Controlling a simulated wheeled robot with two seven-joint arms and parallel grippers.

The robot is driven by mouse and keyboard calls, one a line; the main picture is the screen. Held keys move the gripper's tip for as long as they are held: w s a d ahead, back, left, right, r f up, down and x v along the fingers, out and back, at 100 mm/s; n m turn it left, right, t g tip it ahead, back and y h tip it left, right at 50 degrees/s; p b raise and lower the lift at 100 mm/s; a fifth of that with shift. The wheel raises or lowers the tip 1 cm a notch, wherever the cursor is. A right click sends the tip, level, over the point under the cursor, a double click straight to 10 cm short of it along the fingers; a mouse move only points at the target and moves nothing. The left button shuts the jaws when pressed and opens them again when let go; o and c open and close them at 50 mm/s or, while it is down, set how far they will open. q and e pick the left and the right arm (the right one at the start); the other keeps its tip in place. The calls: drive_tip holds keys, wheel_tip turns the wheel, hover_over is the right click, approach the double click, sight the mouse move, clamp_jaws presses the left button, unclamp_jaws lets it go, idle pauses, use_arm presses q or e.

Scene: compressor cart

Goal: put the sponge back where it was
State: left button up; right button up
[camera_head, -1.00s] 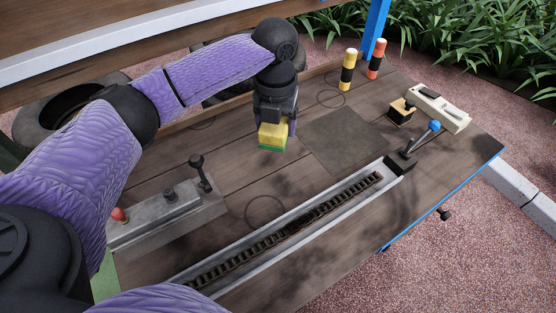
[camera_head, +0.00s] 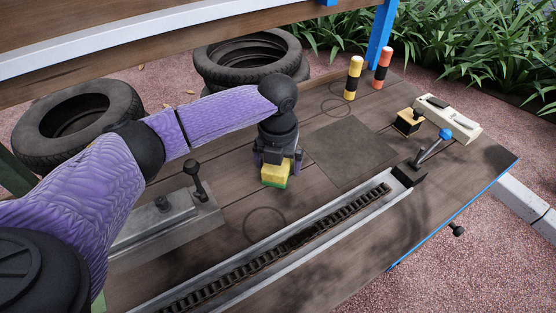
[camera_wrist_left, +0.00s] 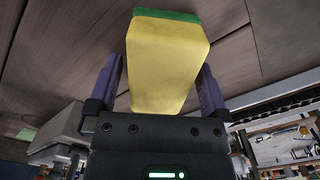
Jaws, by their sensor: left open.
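The sponge (camera_head: 275,174) is a yellow block with a green layer at its lower end. It is upright over the wooden bench top, left of the dark square patch, and appears to rest on the boards. My left gripper (camera_head: 277,162) points down over it, open, with a finger on each side. In the left wrist view the sponge (camera_wrist_left: 167,60) sits between the two purple fingers, with a gap showing at the left finger. The gripper hides its upper end in the head view. My right gripper is out of view.
A dark square patch (camera_head: 348,150) and a drawn circle (camera_head: 265,223) lie bare nearby. A metal rail with a chain (camera_head: 300,240) runs along the front. A grey block with a black lever (camera_head: 160,222) stands left. Yellow and red striped posts (camera_head: 353,78) stand at the back.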

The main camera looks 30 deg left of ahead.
use_arm(q)
wheel_tip(320, 180, up, 11)
drive_tip(key=p, duration=0.5)
drive_tip(key=shift+r, duration=0.1)
drive_tip(key=shift+s+r, duration=0.1)
drive_tip(key=shift+r, duration=0.4)
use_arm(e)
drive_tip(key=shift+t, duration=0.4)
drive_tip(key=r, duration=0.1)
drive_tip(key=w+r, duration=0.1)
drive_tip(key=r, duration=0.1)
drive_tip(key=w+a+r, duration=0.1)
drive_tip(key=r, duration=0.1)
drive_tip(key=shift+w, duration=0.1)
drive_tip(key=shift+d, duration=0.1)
